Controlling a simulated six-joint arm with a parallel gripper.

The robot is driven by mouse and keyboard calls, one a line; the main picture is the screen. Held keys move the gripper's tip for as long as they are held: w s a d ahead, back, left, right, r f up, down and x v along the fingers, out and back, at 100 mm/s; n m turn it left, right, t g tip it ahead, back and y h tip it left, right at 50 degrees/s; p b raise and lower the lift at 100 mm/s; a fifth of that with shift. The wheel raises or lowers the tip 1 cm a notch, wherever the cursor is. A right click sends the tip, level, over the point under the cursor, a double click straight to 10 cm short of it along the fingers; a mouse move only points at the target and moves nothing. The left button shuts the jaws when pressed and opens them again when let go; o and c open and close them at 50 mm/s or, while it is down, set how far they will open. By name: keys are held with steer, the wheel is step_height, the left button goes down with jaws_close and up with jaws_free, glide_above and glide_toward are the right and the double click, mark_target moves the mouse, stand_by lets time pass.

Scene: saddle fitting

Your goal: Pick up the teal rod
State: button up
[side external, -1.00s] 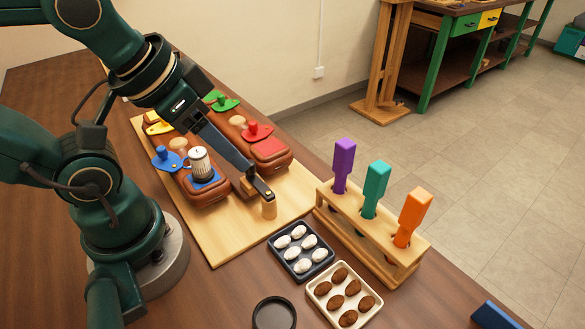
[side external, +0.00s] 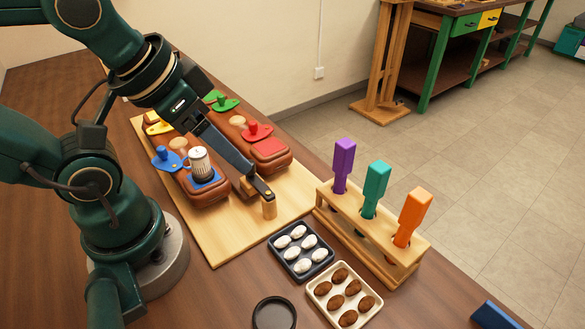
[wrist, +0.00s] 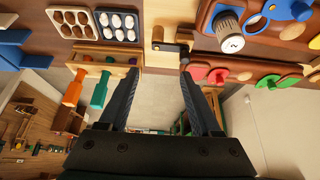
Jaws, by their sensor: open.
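The teal rod (side external: 376,182) stands upright in the middle hole of a wooden rack (side external: 350,222), between a purple rod (side external: 343,160) and an orange rod (side external: 412,212). Its lower end is hidden by the rack. In the wrist view the teal rod (wrist: 100,92) shows left of my fingers. My gripper (wrist: 160,75) is open with nothing between its fingers. In the side view my gripper (side external: 262,190) hangs over the front right part of the wooden board, left of the rack and apart from the rod.
A light wooden board (side external: 235,240) carries brown saddle blocks with coloured knobs and a ribbed cup (side external: 200,165). A small wooden post (side external: 269,208) shows beneath my gripper. A dark tray (side external: 300,252) of white stones and a cream tray (side external: 344,296) of brown ones lie before the rack.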

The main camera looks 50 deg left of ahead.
step_height(320, 180, up, 6)
steer(key=f, duration=0.1)
steer(key=g, duration=0.1)
glide_above(380, 166)
steer(key=shift+s, duration=0.3)
step_height(380, 166, down, 2)
step_height(380, 166, down, 4)
steer(key=shift+r, duration=0.2)
steer(key=shift+x, duration=2.65)
steer(key=shift+s, duration=0.1)
jaws_close()
